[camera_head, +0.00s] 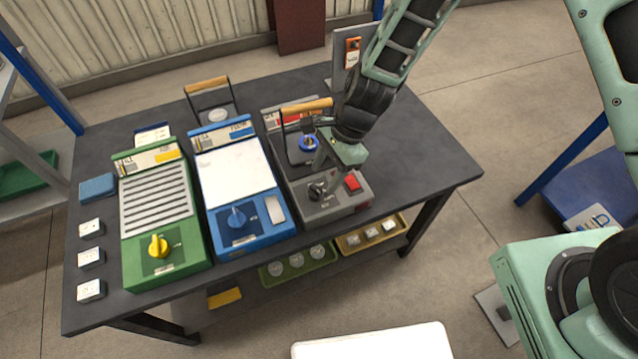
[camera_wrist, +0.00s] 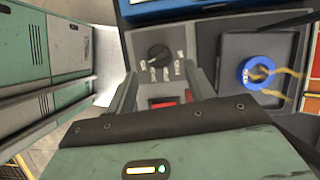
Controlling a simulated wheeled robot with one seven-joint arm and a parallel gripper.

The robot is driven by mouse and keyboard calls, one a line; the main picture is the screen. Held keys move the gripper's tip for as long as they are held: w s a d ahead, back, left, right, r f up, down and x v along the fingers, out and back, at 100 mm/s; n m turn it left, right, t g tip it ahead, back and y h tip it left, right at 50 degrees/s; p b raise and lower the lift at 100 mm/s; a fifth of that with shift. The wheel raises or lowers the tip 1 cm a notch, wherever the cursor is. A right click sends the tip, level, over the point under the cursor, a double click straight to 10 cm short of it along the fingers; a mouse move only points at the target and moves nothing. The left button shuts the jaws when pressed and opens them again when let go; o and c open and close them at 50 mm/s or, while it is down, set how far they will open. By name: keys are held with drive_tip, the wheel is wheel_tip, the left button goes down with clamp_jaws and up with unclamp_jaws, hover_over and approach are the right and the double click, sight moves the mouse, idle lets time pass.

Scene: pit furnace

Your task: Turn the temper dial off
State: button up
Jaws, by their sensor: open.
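Three units with dials stand on the dark table. The grey unit (camera_head: 335,206) has a black dial (camera_head: 317,190) and a red button (camera_head: 352,184). The blue unit has a blue dial (camera_head: 237,217), and the green unit has a yellow dial (camera_head: 158,246). Their labels are too small to read, so I cannot tell which is the temper dial. My gripper (camera_head: 321,170) is open above the grey unit, close to its black dial. In the wrist view, the black dial (camera_wrist: 158,55) lies just beyond and between my fingertips (camera_wrist: 160,74), with nothing held.
A black handle with a wooden grip (camera_head: 306,105) rises behind the grey dial, near a blue round part (camera_head: 308,143). An upright panel with an orange switch box (camera_head: 352,51) stands at the back. The table's right side is clear. Yellow and green trays sit below.

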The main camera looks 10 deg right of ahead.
sight(317, 189)
drive_tip(key=shift+x, duration=2.45)
drive_tip(key=c, duration=1)
